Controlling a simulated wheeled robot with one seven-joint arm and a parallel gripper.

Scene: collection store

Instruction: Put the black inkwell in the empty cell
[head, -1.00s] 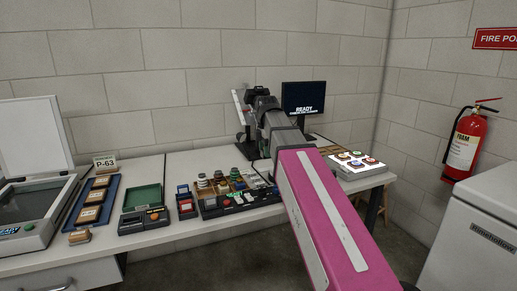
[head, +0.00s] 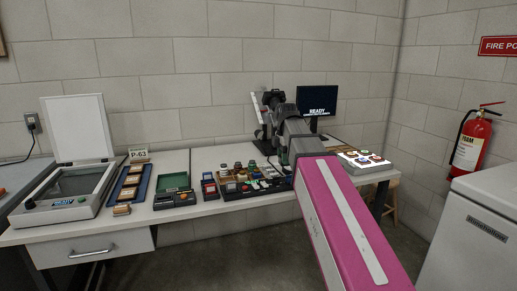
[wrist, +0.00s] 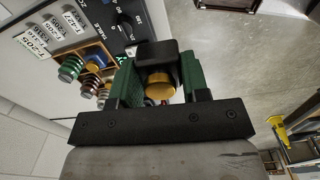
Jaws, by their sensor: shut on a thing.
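In the wrist view my gripper (wrist: 160,78), with green finger pads, is shut on a black inkwell (wrist: 157,53) with a round brass-coloured part towards the camera. A wooden-edged tray (wrist: 84,50) of cells lies to the left, with green-, brass- and dark-topped bottles. The held inkwell is beside this tray in the picture; its height cannot be told. In the head view several small bottles (head: 238,168) stand in the middle of the bench. I cannot make out an empty cell.
The bench (head: 90,228) also carries an open-lidded scanner (head: 72,183), a blue tray (head: 148,178), a green-lined box (head: 172,181) and a lit panel (head: 347,158). A monitor (head: 316,98) stands behind. A white cabinet (head: 485,225) stands at the right.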

